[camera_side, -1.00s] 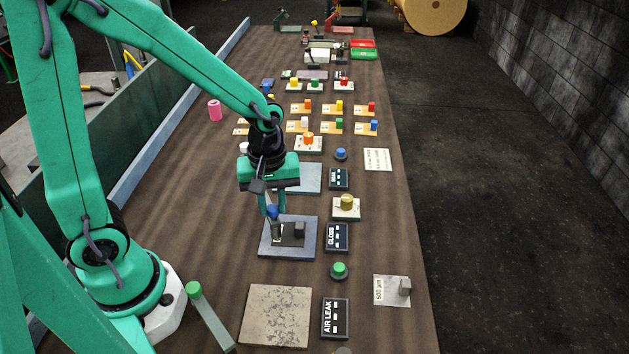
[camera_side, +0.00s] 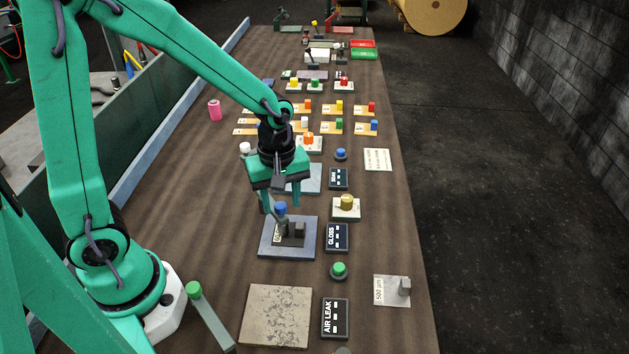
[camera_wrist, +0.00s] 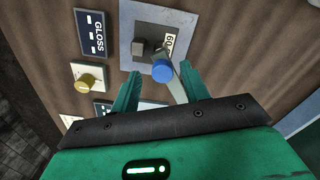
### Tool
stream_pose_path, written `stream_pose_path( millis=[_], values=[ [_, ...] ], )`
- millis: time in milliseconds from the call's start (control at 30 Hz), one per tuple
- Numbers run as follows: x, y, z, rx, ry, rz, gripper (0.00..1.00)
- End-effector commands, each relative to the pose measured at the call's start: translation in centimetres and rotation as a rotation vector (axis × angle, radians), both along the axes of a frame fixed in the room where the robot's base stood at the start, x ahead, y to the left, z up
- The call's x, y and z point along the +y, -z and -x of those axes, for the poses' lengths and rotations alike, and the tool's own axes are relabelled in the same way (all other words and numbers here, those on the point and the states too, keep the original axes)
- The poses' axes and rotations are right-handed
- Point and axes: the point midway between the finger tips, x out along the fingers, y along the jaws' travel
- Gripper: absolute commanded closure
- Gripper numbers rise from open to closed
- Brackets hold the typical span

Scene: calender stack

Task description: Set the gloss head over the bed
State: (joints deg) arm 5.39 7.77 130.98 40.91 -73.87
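The bed beside the GLOSS sign is a blue-grey plate (camera_side: 268,246), with a dark grey block (camera_side: 299,230) on it. A grey lever-like piece with a blue knob (camera_side: 280,207) stands at the block's left; I take it for the gloss head. In the wrist view the blue knob (camera_wrist: 162,72) is just beyond and between my fingertips, with the block (camera_wrist: 140,48) beside it. My gripper (camera_side: 280,200) is open, its fingers spread on either side of the knob with visible gaps. In the wrist view my gripper (camera_wrist: 160,85) holds nothing.
The GLOSS sign (camera_side: 337,237) and a yellow knob on a white base (camera_side: 346,204) stand right of the bed. A green button (camera_side: 339,270) and a speckled square plate (camera_side: 275,315) are nearer. A green-topped lever (camera_side: 208,315) lies left of that plate.

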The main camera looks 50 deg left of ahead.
Motion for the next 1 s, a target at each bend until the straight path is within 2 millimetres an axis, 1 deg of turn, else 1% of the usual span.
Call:
stream_pose_path(
  millis=[267,467,667,800,1000],
  values=[
    [0.0,0.0,0.1,0.004,0.002,-0.001,0.55],
    [0.0,-0.7,0.1,0.003,0.002,0.000,0.55],
    [0.0,-2.7,0.1,0.000,0.002,0.000,0.55],
    [0.0,-4.7,0.0,-0.001,0.001,0.000,0.55],
    [0.0,-6.9,0.0,0.000,0.001,0.000,0.55]
  ],
)
